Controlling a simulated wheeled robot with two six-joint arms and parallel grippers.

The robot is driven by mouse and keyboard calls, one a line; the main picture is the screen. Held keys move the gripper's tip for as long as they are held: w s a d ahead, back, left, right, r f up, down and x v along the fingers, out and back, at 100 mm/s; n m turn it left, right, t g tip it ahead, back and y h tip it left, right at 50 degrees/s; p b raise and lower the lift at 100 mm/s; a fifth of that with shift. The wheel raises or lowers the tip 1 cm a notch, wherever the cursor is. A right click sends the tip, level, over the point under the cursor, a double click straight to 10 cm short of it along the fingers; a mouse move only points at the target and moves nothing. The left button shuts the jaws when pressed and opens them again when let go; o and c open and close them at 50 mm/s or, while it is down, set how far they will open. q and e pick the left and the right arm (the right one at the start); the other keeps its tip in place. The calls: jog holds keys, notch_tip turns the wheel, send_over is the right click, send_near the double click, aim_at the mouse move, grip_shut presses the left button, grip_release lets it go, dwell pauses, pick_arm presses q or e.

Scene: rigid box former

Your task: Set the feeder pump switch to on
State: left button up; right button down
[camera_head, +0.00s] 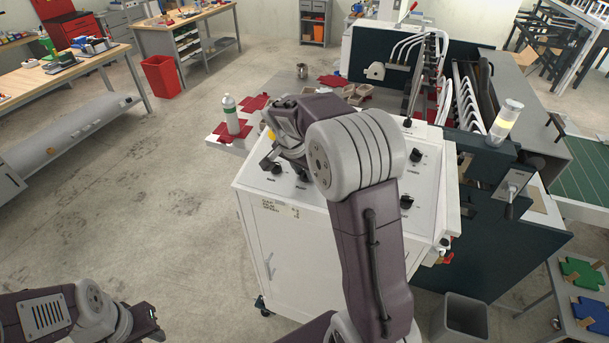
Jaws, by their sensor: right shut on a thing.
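The white control panel (430,180) on top of the machine cabinet carries several black knobs. One black knob (277,168) shows at the panel's left front, right by my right gripper (268,158). My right gripper reaches down at the panel's left side and is shut on what looks like a panel knob, mostly hidden by the fingers and wrist. Other knobs show at the right, including one (416,155) and another (406,202). The labels are too small to read, so I cannot tell which is the feeder pump switch. My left gripper (148,322) is low at the left, away from the panel.
The dark machine body (510,220) rises at the right. A grey bin (460,318) stands on the floor at its front. The floor at left is clear.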

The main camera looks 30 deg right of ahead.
jog(key=m+b, duration=0.1)
jog(key=m, duration=0.2)
jog(key=shift+w+f, duration=0.1)
jog(key=m+g+b, duration=0.1)
jog(key=m, duration=0.2)
jog(key=shift+m, duration=0.3)
jog(key=m, duration=0.4)
jog(key=shift+m+g+b, duration=0.3)
jog(key=shift+g, duration=0.1)
jog(key=shift+m+g, duration=0.3)
jog(key=shift+m, duration=1.8)
jog(key=c, duration=1.1)
grip_release()
jog(key=v, duration=0.4)
jog(key=p+v, duration=0.1)
jog(key=v, duration=0.4)
jog(key=shift+d, duration=0.2)
